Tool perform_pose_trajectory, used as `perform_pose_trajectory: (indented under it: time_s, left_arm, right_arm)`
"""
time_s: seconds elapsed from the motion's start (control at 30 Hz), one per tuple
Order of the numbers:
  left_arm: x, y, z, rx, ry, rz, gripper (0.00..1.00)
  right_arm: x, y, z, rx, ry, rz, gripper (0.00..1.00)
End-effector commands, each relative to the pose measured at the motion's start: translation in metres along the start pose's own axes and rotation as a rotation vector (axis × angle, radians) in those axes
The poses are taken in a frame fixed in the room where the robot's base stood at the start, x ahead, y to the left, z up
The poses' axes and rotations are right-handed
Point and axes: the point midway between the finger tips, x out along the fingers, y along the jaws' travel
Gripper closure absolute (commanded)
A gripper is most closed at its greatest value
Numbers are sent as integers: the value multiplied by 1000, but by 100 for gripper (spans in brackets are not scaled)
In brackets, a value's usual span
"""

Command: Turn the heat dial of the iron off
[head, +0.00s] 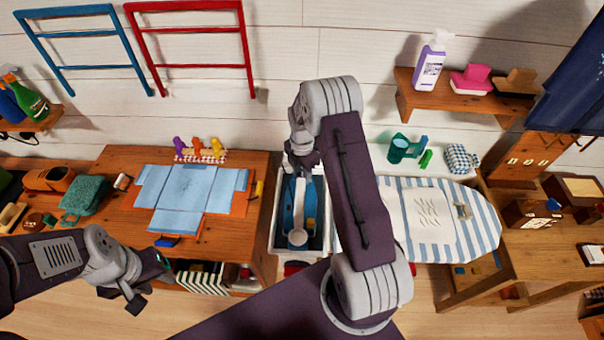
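I cannot pick out the iron or its heat dial with certainty. A blue object with a pale grey rounded part (297,238) lies in a white bin (273,240) in the middle, partly under my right arm. The striped ironing board (480,230) is right of that arm, which hides its left end. My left gripper (152,289) is in front of the left table's front edge, its dark fingers apart, with nothing seen between them. My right arm bends down over the bin; its gripper (297,164) is small and partly hidden, so its opening is unclear.
The wooden table (115,222) at left holds blue folded cloth (188,195), a green cloth (85,194) and small colored figures. A teal jug (400,150) stands behind the board. A wall shelf (450,103) holds a purple-white bottle (431,62). A wooden desk (550,247) stands at right.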

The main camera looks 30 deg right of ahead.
Motion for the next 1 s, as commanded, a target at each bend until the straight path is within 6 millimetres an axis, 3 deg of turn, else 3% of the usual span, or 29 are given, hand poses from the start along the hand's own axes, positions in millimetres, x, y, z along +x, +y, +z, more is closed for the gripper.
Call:
perform_pose_trajectory:
  time_s: [0.23, 0.27, 0.33, 0.67, 0.77, 1.0]
  left_arm:
    - [0, 0, 0, 0, 0, 0, 64]
    - [0, 0, 0, 0, 0, 0, 64]
    - [0, 0, 0, 0, 0, 0, 64]
    - [1, 0, 0, 0, 0, 0, 64]
    - [5, 0, 0, 0, 0, 0, 64]
    - [13, 0, 1, 0, 0, 0, 64]
  right_arm:
    - [-1, 1, 1, -2, -3, 4, 100]
    - [-1, 1, 1, -2, -3, 4, 64]
    - [-1, 1, 1, -1, -3, 3, 45]
    - [-2, 0, 1, 0, -2, 2, 45]
    - [-16, 1, 1, 0, -3, 5, 45]
    - [-69, 1, 1, 0, -4, 7, 45]
